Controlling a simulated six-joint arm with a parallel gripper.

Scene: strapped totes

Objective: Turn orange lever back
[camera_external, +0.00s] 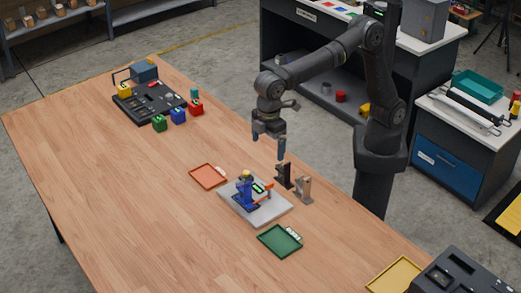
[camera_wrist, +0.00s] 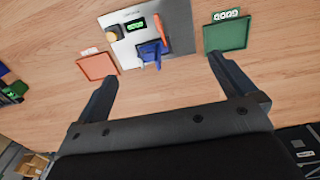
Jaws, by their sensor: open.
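The orange lever (camera_external: 264,192) sits on a light grey plate (camera_external: 272,213), beside a blue device (camera_external: 245,194). In the wrist view the orange lever (camera_wrist: 160,34) is a slanted bar at the top, right of a small green-lit display (camera_wrist: 136,22) and above the blue device (camera_wrist: 152,50). My gripper (camera_external: 269,149) is open and empty, held above the table behind the plate in the external view. In the wrist view my gripper (camera_wrist: 164,70) has its fingers wide apart, with the lever beyond the tips and not touched.
An orange tray (camera_external: 207,176) and a green tray (camera_external: 279,241) flank the plate. A black stand (camera_external: 284,178) and a brownish stand (camera_external: 303,189) are close behind it. A black board (camera_external: 148,104) with colored blocks is at the far left. The front left table is clear.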

